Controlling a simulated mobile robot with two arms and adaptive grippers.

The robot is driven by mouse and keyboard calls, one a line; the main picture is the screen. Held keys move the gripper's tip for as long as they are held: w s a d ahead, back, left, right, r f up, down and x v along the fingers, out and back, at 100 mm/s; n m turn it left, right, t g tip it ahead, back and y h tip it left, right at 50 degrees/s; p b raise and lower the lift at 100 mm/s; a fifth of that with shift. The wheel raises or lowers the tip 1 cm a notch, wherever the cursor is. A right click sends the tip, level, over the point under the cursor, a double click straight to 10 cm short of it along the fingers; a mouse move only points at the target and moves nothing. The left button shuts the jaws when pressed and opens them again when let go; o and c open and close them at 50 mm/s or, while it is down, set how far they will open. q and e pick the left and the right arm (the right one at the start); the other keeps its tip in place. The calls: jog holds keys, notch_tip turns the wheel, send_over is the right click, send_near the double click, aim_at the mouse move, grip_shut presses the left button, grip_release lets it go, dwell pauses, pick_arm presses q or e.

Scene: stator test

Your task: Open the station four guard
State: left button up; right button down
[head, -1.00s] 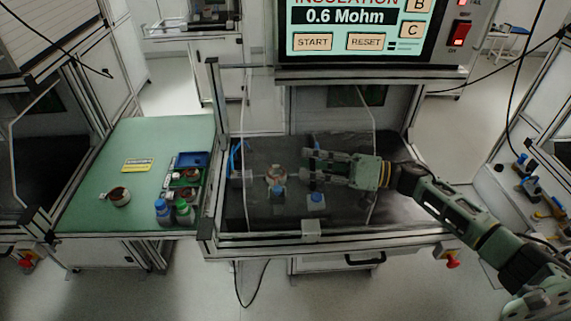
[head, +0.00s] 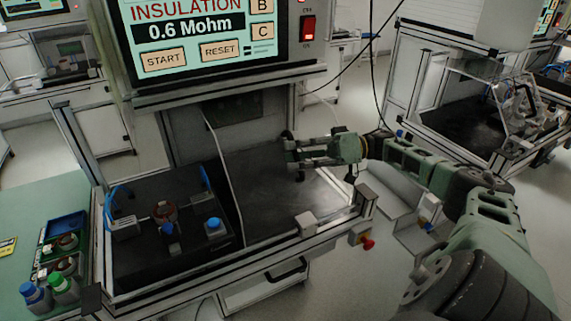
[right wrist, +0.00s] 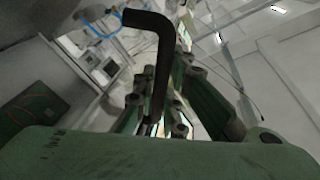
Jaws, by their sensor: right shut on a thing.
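The insulation test station (head: 200,90) stands in the middle of the head view, its screen showing 0.6 Mohm. Its clear guard is hard to see; a thin pale edge (head: 228,190) of it runs down to the right of the stator. My right gripper (head: 290,152) is shut on the guard's dark handle, over the right part of the black bed. In the right wrist view the bent black handle (right wrist: 158,75) lies between the fingers. A copper-coloured stator (head: 165,212) sits on the left part of the bed, left of the pale edge. My left gripper is not in view.
Two blue-topped blocks (head: 214,227) stand beside the stator. A green table (head: 25,195) with blue and green bottles is at the left. A red stop button (head: 367,243) is at the station's front right corner. Another station (head: 470,110) stands at the right.

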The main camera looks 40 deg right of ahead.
jog(key=shift+f, duration=0.1)
dwell(0.3)
jog(key=c, duration=2.1)
grip_release()
jog(key=v, duration=1.1)
jog(key=shift+d, duration=0.3)
jog(key=shift+s+d, duration=0.2)
jog(key=shift+s, duration=0.1)
